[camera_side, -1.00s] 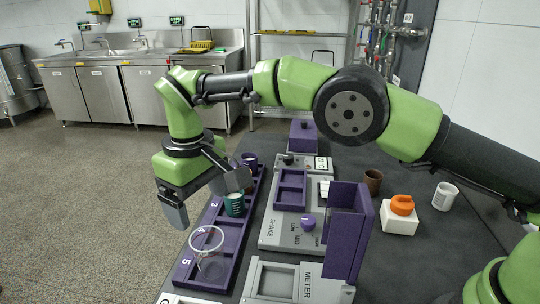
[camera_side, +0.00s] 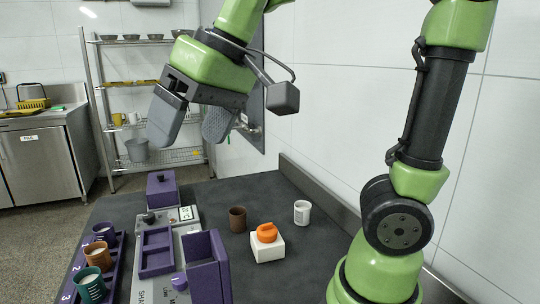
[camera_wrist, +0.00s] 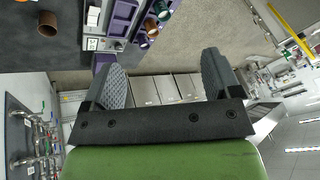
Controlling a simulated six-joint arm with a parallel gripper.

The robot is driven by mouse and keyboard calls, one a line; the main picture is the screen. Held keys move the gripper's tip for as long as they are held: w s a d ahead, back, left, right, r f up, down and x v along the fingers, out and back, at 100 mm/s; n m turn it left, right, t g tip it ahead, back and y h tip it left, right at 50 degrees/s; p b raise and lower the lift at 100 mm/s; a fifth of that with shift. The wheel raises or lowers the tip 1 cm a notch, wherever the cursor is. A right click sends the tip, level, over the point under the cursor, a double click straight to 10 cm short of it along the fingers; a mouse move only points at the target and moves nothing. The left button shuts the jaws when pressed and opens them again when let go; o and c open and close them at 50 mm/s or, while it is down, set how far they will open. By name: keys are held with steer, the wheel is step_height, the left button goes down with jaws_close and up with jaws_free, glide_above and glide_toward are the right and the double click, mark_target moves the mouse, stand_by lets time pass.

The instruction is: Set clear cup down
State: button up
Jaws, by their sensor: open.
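My gripper (camera_side: 191,124) is open and empty, raised high above the bench in the side view. In the wrist view its two fingers stand wide apart with nothing between them (camera_wrist: 161,65). No clear cup shows in either current view. The purple numbered rack (camera_side: 70,270) at the lower left of the side view holds a purple cup (camera_side: 104,230), a brown cup (camera_side: 98,255) and a green cup (camera_side: 91,286) with pale contents. The rack's near end is cut off by the frame.
A brown cup (camera_side: 237,219), a white block (camera_side: 268,248) with an orange piece (camera_side: 267,232) and a white mug (camera_side: 302,212) stand on the dark bench. A grey shake unit (camera_side: 188,226) and an upright purple holder (camera_side: 206,268) stand left of them. Air around my gripper is clear.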

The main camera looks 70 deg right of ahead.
steer(key=s+d+f+m+t, duration=0.2)
steer(key=s+d+f, duration=0.1)
steer(key=s, duration=0.6)
steer(key=shift+s+f+m, duration=0.2)
steer(key=shift+f+m, duration=0.1)
